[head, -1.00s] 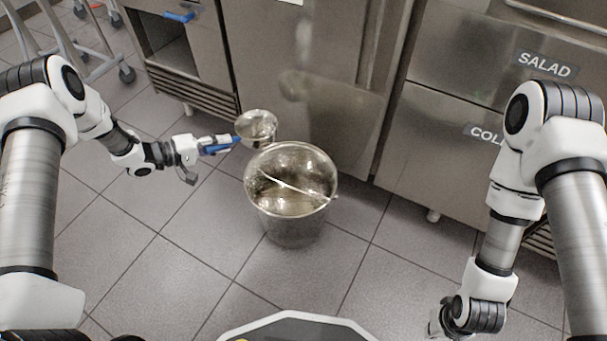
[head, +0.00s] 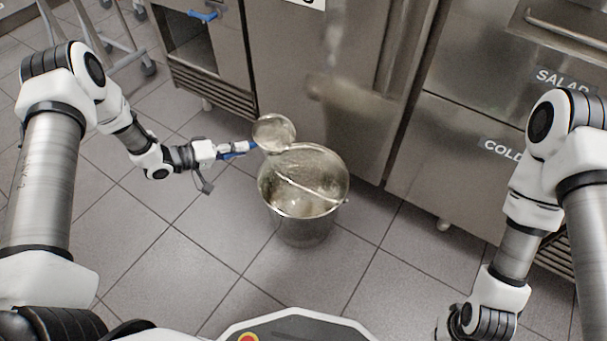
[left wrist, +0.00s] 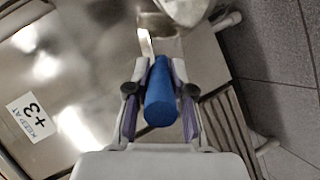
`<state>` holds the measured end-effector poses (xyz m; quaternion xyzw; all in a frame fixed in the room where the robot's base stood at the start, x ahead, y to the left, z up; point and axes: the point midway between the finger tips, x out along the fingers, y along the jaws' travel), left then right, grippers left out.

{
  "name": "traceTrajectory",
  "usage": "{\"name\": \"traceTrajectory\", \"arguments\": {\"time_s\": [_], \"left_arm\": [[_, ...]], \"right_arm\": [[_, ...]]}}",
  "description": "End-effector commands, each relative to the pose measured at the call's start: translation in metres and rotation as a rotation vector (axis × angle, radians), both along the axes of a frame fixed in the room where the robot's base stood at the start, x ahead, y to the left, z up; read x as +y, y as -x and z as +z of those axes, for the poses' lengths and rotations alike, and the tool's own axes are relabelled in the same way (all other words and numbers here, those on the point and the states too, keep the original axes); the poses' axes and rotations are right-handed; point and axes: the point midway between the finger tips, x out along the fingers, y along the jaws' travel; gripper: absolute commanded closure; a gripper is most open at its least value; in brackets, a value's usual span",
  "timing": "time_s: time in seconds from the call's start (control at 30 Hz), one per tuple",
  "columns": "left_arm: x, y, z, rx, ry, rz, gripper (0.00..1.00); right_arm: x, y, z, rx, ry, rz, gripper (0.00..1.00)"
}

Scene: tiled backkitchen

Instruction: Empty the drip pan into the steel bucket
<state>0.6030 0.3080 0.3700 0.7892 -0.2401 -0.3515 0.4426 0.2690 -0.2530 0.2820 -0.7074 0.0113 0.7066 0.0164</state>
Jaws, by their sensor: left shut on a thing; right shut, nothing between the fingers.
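The drip pan (head: 273,133) is a small round steel pan with a blue handle. My left gripper (head: 228,150) is shut on the blue handle, which also shows between the fingers in the left wrist view (left wrist: 162,92). The pan is tilted at the far left rim of the steel bucket (head: 300,222), with its edge over the opening. I cannot tell whether pan and rim touch. The bucket stands upright on the floor, its bail lying across the mouth. Whether liquid is leaving the pan is unclear. My right gripper (head: 447,325) is low at the bottom right, mostly hidden by its wrist.
Steel refrigerated cabinets (head: 330,100) stand close behind the bucket. An open cabinet bay with a blue-handled thing (head: 204,15) is at the upper left, beside a wheeled rack (head: 120,40). The tiled floor (head: 190,250) left and in front of the bucket is clear.

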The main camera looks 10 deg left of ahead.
Motion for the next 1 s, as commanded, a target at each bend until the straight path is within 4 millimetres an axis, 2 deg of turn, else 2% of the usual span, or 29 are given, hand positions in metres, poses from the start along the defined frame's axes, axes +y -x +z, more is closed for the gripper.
{"name": "traceTrajectory", "arguments": {"time_s": [0.6,1.0], "left_arm": [[-0.038,0.030,-0.017,-0.222,-0.274,-0.002,1.00],[-0.045,0.036,-0.016,-0.278,-0.345,-0.001,1.00]], "right_arm": [[0.000,0.000,-0.004,0.001,0.000,0.000,1.00],[0.000,0.000,-0.002,0.000,0.000,0.000,1.00]]}}
